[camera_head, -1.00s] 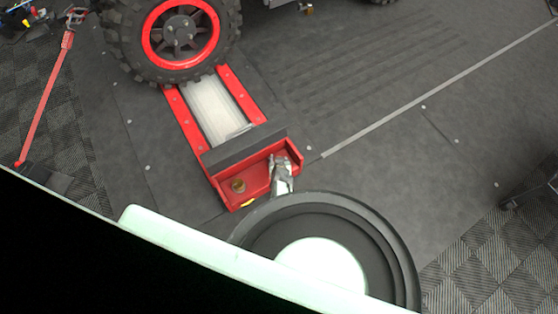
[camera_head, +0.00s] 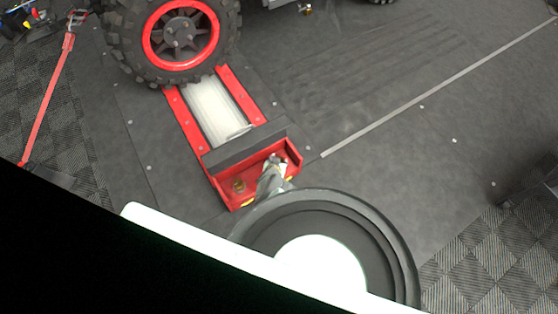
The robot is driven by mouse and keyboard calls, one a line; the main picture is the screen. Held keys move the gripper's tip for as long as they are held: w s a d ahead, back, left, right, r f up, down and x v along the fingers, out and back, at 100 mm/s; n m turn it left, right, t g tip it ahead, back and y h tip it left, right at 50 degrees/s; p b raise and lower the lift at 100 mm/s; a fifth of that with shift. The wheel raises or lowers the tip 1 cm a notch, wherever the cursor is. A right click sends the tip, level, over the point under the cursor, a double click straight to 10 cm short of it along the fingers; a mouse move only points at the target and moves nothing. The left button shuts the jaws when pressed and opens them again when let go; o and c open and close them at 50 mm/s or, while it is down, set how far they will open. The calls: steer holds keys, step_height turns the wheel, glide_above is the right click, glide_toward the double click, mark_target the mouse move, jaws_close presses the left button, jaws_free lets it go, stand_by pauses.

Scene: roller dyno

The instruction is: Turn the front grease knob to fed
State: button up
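The red roller dyno (camera_head: 254,101) lies on the floor with its pale rollers (camera_head: 212,110) between red side rails. A brass-coloured knob (camera_head: 239,186) stands in the left part of the red tray at its near end. My gripper (camera_head: 274,164) is over the right part of this tray, to the right of the brass knob and apart from it. The gripper is small and seen from above, so I cannot tell if its fingers are open or shut. Anything under it is hidden. I cannot read any fed marking.
A large black tyre with a red rim (camera_head: 180,32) stands at the far end of the rollers. A dark grey bar (camera_head: 245,148) crosses between rollers and tray. A red bar (camera_head: 48,98) lies at left. The grey floor at right is mostly clear.

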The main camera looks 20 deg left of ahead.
steer(key=shift+d, duration=0.3)
steer(key=o, duration=0.9)
steer(key=shift+r, duration=0.1)
steer(key=shift+o, duration=1.4)
steer(key=shift+a, duration=0.1)
steer(key=shift+a, duration=0.2)
steer(key=shift+d, duration=0.15)
